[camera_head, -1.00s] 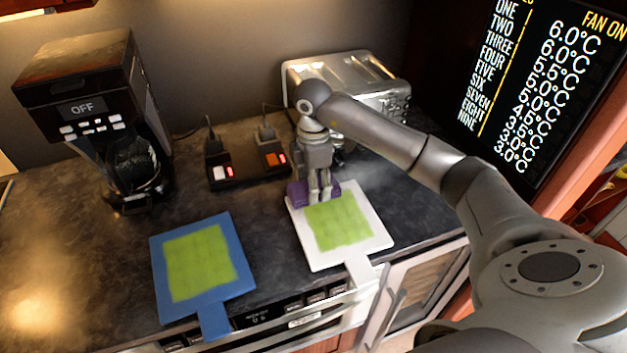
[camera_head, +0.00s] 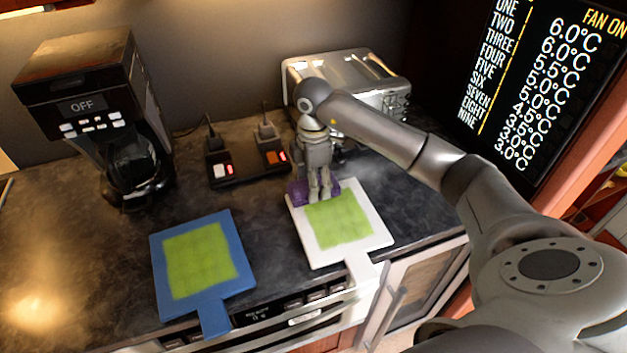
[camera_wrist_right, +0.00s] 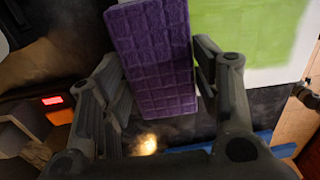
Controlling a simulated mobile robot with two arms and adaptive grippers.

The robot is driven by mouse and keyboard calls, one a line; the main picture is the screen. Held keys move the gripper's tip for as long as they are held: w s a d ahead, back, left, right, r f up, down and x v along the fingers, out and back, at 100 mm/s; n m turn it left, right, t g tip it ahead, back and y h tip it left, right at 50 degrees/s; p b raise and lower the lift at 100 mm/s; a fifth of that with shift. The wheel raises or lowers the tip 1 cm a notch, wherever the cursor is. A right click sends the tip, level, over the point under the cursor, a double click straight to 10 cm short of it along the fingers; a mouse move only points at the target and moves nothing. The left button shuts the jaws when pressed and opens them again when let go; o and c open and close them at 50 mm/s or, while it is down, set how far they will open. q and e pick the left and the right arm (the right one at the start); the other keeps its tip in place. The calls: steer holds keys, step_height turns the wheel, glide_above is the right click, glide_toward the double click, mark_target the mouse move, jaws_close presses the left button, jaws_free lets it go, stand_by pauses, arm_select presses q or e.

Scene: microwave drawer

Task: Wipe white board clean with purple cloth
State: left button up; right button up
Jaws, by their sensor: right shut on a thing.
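The white board (camera_head: 372,255) lies on the counter with its handle toward the front edge. A green patch (camera_head: 337,221) covers most of its middle. My right gripper (camera_head: 319,196) is at the board's far left corner, shut on the purple cloth (camera_head: 299,192). In the right wrist view the cloth (camera_wrist_right: 155,55) is a quilted purple block between the two fingers (camera_wrist_right: 165,90), with the green patch (camera_wrist_right: 240,30) beside it. I cannot tell whether the cloth presses on the board. My left gripper is not in view.
A blue board (camera_head: 238,283) with a green patch lies to the left. A power strip (camera_head: 245,168) with plugs, a coffee maker (camera_head: 85,85) and a metal toaster (camera_head: 350,75) stand behind. A display screen (camera_head: 540,80) is at right. The left counter is clear.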

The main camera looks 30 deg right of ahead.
mark_target(351, 244)
steer(key=shift+f+b, duration=0.3)
steer(key=shift+f, duration=0.3)
stand_by(0.3)
steer(key=shift+s, duration=0.2)
steer(key=shift+s+a+r+p, duration=0.1)
steer(key=shift+s+a+p, duration=0.1)
steer(key=shift+s+p, duration=0.45)
steer(key=shift+s+a+p, duration=0.2)
steer(key=shift+s+a, duration=0.1)
steer(key=shift+s, duration=0.85)
steer(key=shift+s+a+p, duration=0.25)
steer(key=shift+s+a, duration=0.1)
steer(key=shift+s, duration=0.85)
steer(key=shift+s+a+p, duration=0.2)
steer(key=shift+s+a, duration=0.1)
steer(key=shift+s, duration=0.85)
steer(key=shift+s+a, duration=0.3)
steer(key=shift+s, duration=0.75)
steer(key=shift+s+a, duration=0.25)
steer(key=shift+s, duration=0.75)
steer(key=shift+s+a, duration=0.15)
steer(key=shift+s, duration=0.45)
steer(key=shift+s+a, duration=0.15)
steer(key=shift+s, duration=0.4)
steer(key=shift+s+d+f, duration=0.2)
steer(key=shift+s+d, duration=0.05)
steer(key=shift+d, duration=0.5)
steer(key=shift+s+d+r, duration=0.1)
steer(key=shift+s+d, duration=0.05)
steer(key=shift+d, duration=0.55)
